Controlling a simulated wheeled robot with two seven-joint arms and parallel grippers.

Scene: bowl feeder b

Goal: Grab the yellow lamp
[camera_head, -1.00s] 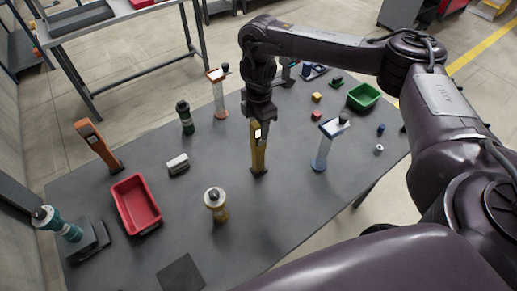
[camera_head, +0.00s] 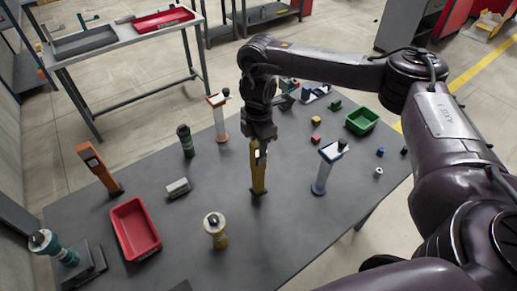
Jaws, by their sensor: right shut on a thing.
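The yellow lamp (camera_head: 258,178) stands upright near the middle of the dark table. It is a slim yellow bar with a pale patch near its top. My right gripper (camera_head: 259,145) comes down on it from above and is shut on its upper part, which hides the lamp's top. The lamp's foot is at or very close to the table top; I cannot tell whether it touches. My left gripper is not in view.
A yellow-and-white lantern (camera_head: 215,228), a blue-and-white stand (camera_head: 324,170) and an orange lamp (camera_head: 100,166) stand around it. A red bin (camera_head: 136,230) is at left, a green bin (camera_head: 361,121) at back right. The table close around the lamp is clear.

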